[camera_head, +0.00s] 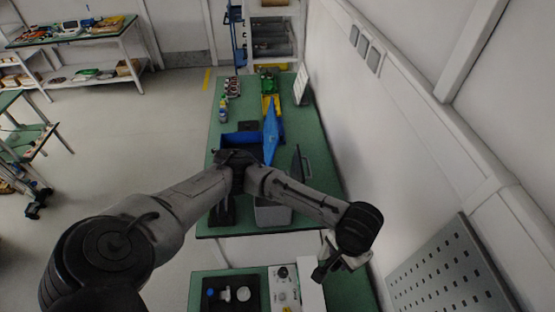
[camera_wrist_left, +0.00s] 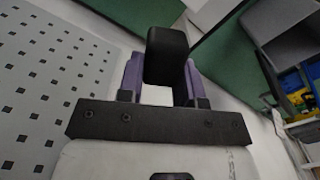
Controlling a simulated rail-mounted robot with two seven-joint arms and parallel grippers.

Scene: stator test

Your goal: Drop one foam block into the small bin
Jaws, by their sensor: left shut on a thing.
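My left gripper (camera_head: 331,262) hangs at the right of the head view, beside the bench and near the perforated wall panel. In the left wrist view its purple fingers (camera_wrist_left: 162,80) are shut on a dark, rounded foam block (camera_wrist_left: 167,54). The block sticks out beyond the fingertips and is held in the air. A grey open bin (camera_head: 272,216) stands on the green bench, partly hidden behind my left arm; it also shows in the wrist view (camera_wrist_left: 292,32). A blue bin (camera_head: 238,139) stands farther back. I cannot tell which is the small bin. My right gripper is out of view.
The green bench (camera_head: 312,150) runs along the right wall. A blue panel (camera_head: 271,134) stands upright on it, with bottles and a green-yellow item farther back. A near station holds a white control box (camera_head: 284,289) and a black tray. A perforated panel (camera_head: 450,275) is close on the right.

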